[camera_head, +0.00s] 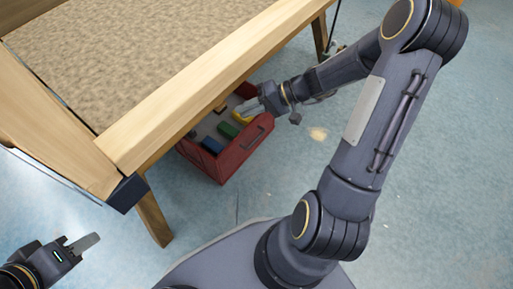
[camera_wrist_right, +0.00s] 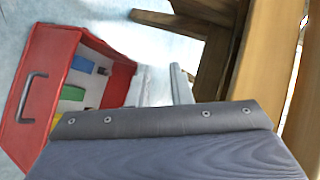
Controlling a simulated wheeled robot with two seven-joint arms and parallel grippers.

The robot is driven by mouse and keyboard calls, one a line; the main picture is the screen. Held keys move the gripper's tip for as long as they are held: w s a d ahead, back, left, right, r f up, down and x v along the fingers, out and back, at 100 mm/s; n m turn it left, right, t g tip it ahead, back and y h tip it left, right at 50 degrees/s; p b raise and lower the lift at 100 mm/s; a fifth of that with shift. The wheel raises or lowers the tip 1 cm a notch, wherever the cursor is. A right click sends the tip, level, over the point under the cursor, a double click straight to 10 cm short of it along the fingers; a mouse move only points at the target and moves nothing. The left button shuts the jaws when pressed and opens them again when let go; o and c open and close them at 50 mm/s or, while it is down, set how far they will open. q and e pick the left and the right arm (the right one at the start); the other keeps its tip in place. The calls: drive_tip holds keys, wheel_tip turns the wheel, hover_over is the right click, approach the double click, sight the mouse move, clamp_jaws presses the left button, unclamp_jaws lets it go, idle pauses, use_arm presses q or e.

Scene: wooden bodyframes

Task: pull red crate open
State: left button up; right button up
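The red crate (camera_head: 232,164) is on the floor, partly under the wooden bodyframe, with its front end sticking out. It holds blue, green and yellow blocks. A grey handle (camera_head: 252,139) is on its front; in the right wrist view the crate (camera_wrist_right: 50,60) is at left with the handle (camera_wrist_right: 27,97) at its far left. My right gripper (camera_head: 252,106) is at the crate's right side, away from the handle. In the wrist view its fingers (camera_wrist_right: 163,85) are apart with nothing visible between them; contact with the crate is unclear. My left gripper (camera_head: 82,244) is at lower left, away from the crate; its opening is unclear.
The wooden bodyframe (camera_head: 195,88) with its woven top (camera_head: 130,55) overhangs the crate. One leg (camera_head: 153,219) stands left of the crate, another (camera_head: 320,35) at the back right. The blue floor in front of the crate is clear up to my base.

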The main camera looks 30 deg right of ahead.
drive_tip(key=w+d+f+m+t+b, duration=0.1)
drive_tip(key=w+d+f+m+t, duration=0.15)
drive_tip(key=f, duration=0.55)
drive_tip(key=w+d+f+m+t+b, duration=0.1)
drive_tip(key=w+d+f+m+t, duration=0.2)
drive_tip(key=f, duration=0.4)
drive_tip(key=m+t+h+b, duration=0.1)
drive_tip(key=m+t+h, duration=0.3)
drive_tip(key=h, duration=0.2)
approach(256, 139)
drive_tip(key=w+f, duration=0.1)
drive_tip(key=w, duration=0.2)
drive_tip(key=shift+g, duration=0.25)
drive_tip(key=b+x, duration=0.3)
drive_tip(key=x, duration=0.4)
drive_tip(key=shift+w+a, duration=0.1)
drive_tip(key=shift+a, duration=0.15)
clamp_jaws()
